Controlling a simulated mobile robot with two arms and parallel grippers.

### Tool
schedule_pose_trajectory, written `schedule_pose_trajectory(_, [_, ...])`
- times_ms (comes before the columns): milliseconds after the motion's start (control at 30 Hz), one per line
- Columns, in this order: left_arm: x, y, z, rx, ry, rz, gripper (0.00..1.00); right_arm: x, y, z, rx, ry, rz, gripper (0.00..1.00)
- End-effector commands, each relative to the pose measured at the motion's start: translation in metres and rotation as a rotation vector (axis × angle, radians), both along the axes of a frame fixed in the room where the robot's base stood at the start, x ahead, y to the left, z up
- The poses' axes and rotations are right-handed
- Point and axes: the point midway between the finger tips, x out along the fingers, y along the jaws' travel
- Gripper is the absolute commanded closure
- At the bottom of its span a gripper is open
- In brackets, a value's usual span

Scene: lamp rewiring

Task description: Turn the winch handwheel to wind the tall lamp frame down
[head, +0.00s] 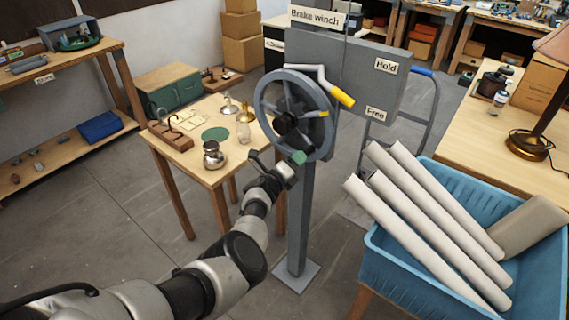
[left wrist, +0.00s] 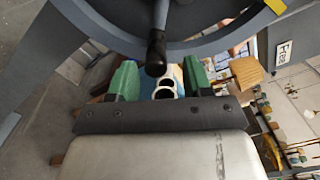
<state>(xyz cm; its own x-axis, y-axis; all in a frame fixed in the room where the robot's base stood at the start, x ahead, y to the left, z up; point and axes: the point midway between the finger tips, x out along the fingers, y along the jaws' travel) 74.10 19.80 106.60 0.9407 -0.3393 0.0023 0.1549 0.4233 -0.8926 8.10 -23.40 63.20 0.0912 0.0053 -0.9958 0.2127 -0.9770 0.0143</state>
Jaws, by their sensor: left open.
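The winch handwheel (head: 322,98) is a grey spoked wheel with a dark hub (head: 284,123) and a yellow mark on it, mounted on a grey post. My left gripper (head: 298,158) is at the wheel's lower edge. In the left wrist view the wheel's rim (left wrist: 210,45) arches above my left gripper (left wrist: 158,72), whose green fingers stand apart. A dark knob on a grey stem (left wrist: 156,50) points down towards the gap between the fingers. I cannot tell whether they touch it. The tall lamp frame is not clearly identifiable. My right gripper is out of view.
A blue crate (head: 400,285) with pale tubes (head: 425,240) stands right of the post. A small wooden table (head: 205,170) with lamp parts is left of the wheel.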

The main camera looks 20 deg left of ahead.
Motion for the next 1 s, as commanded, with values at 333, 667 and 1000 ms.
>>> schedule_pose_trajectory(333, [-0.045,0.016,0.001,0.002,-0.001,0.001,0.5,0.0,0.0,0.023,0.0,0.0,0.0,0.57])
schedule_pose_trajectory(667, [-0.057,0.02,0.001,0.001,-0.002,-0.002,0.5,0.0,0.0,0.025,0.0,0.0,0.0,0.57])
schedule_pose_trajectory(1000, [-0.057,0.02,0.001,0.0,-0.002,-0.001,0.5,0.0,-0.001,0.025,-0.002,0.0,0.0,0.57])
